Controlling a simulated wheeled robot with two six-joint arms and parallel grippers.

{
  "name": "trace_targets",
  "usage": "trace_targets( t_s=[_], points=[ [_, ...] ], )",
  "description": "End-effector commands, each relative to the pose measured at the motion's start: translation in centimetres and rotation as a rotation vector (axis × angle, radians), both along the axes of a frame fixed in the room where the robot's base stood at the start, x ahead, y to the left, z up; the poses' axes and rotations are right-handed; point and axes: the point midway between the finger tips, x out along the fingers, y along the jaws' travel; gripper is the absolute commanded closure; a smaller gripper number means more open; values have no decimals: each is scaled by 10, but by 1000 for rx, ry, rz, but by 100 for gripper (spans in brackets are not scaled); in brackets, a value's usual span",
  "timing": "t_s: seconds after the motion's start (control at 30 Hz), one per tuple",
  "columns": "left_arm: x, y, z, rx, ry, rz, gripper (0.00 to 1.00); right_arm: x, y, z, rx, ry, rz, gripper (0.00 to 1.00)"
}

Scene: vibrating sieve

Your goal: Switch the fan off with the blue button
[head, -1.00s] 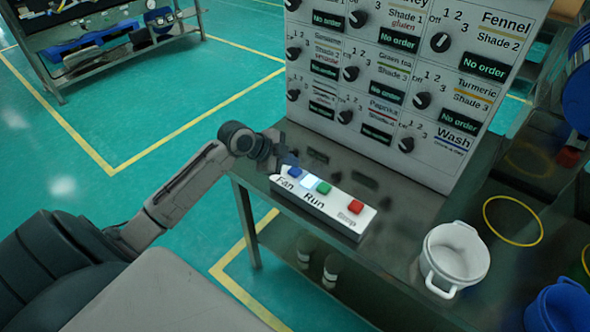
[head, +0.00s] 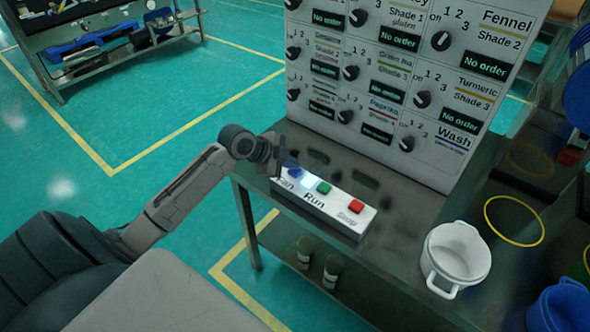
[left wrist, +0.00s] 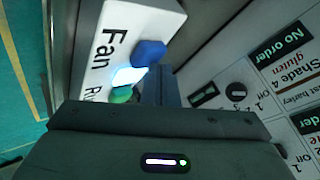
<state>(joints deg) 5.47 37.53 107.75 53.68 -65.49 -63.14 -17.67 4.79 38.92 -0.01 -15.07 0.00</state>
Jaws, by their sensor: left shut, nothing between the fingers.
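The white button box (head: 316,208) lies on the dark metal table. It carries a blue button (head: 292,171) above the word Fan, a green button (head: 324,188) for Run and a red button (head: 356,206) for Stop. A white light glows between blue and green. My left gripper (head: 279,160) is shut and empty, right at the blue button and partly covering its left side. In the left wrist view the shut fingers (left wrist: 160,86) are beside the blue button (left wrist: 149,53); I cannot tell whether they touch it. My right gripper is not in view.
A white panel (head: 400,90) with black knobs and "No order" displays stands behind the box. A white pot (head: 455,255) and a yellow ring (head: 513,221) are to the right on the table (head: 400,215). Two jars stand on the shelf below.

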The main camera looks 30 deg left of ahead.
Motion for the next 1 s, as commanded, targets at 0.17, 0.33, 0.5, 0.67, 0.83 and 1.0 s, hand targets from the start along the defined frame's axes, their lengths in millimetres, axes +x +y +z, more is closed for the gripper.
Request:
trace_targets(
  t_s=[0.17, 0.33, 0.5, 0.67, 0.83, 1.0],
  points=[
    [0, 0, -3, -1, 1, 0, 100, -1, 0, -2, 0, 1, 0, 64],
    [0, 0, -5, -1, 1, 0, 100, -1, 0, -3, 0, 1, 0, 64],
    [0, 0, -6, -1, 1, 0, 100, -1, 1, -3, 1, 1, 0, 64],
    [0, 0, -6, 0, 2, 1, 100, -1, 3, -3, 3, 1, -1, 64],
    [0, 0, -2, 1, 1, 0, 100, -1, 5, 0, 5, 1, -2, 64],
    [0, 0, 8, 1, 0, 1, 100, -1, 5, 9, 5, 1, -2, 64]
  ],
)
